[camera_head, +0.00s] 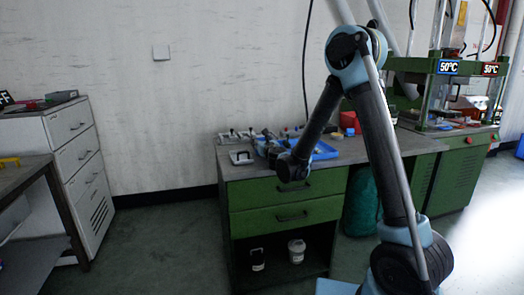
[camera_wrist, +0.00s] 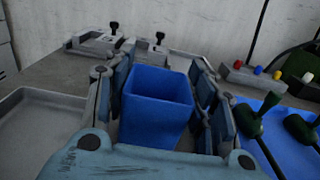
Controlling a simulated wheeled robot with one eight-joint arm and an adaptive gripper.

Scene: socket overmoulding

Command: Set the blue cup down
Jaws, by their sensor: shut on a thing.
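The blue cup (camera_wrist: 155,122) is a square, open-topped cup with its mouth facing up in the wrist view. It looks upright and empty as far as I can see inside. My gripper (camera_wrist: 160,84) has one finger on each side of the cup and is shut on it. The cup's base is hidden by the gripper body, so I cannot tell whether it touches the workbench (camera_head: 250,172). In the head view my arm reaches over the green bench's left part, and the cup is not clearly visible there.
A grey tray (camera_wrist: 38,125) lies left of the cup, and a blue tray (camera_wrist: 285,140) with green-handled tools lies right. Metal fixtures (camera_wrist: 100,42) stand behind, near the wall. A red box (camera_head: 348,120) and green presses (camera_head: 440,90) stand further right.

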